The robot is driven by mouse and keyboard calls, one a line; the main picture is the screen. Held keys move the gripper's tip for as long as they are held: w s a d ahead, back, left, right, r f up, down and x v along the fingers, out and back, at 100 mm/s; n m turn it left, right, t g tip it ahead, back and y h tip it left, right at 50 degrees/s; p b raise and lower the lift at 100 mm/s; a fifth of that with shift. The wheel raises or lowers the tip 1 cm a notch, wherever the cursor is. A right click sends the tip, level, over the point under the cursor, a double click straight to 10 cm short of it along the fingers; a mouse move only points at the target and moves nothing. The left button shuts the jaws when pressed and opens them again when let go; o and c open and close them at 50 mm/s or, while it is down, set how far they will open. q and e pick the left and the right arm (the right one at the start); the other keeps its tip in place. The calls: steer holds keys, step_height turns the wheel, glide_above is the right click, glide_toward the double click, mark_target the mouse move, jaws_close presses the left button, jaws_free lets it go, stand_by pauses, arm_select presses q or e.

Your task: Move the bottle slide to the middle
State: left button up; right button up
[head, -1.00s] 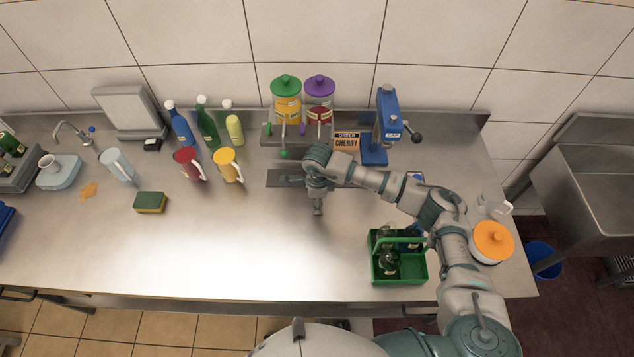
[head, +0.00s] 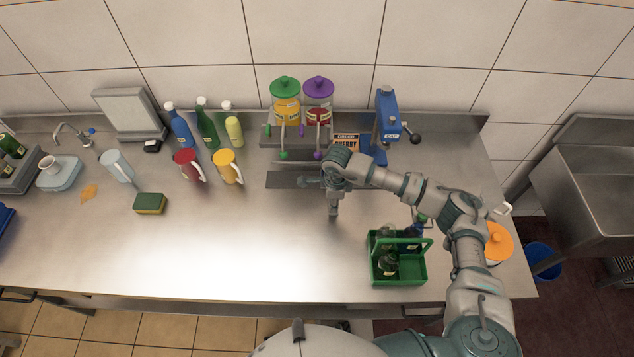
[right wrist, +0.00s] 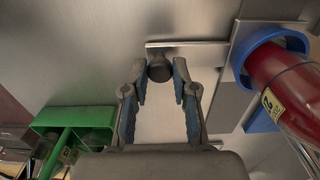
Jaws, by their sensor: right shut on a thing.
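The bottle slide shows in the head view as a flat dark grey track (head: 285,180) on the counter in front of the two dispensers. In the right wrist view, the right gripper (right wrist: 160,72) is shut on a dark round knob (right wrist: 159,67), one finger on each side. A pale strip edge (right wrist: 188,43) lies just beyond the knob. My left gripper is not in view.
Green-lidded (head: 286,100) and purple-lidded (head: 318,100) dispensers stand behind the slide, with an order sign (head: 346,139) and a blue press (head: 387,115) to their right. A green bottle caddy (head: 399,270) stands front right. The counter's front middle is clear.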

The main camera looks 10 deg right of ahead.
steer(key=shift+s+d, duration=0.25)
steer(key=shift+d, duration=0.9)
steer(key=shift+s+d, duration=0.2)
steer(key=shift+d, duration=0.95)
steer(key=o, duration=1)
steer(key=shift+w+f, duration=0.1)
steer(key=shift+a, duration=0.1)
step_height(320, 180, up, 12)
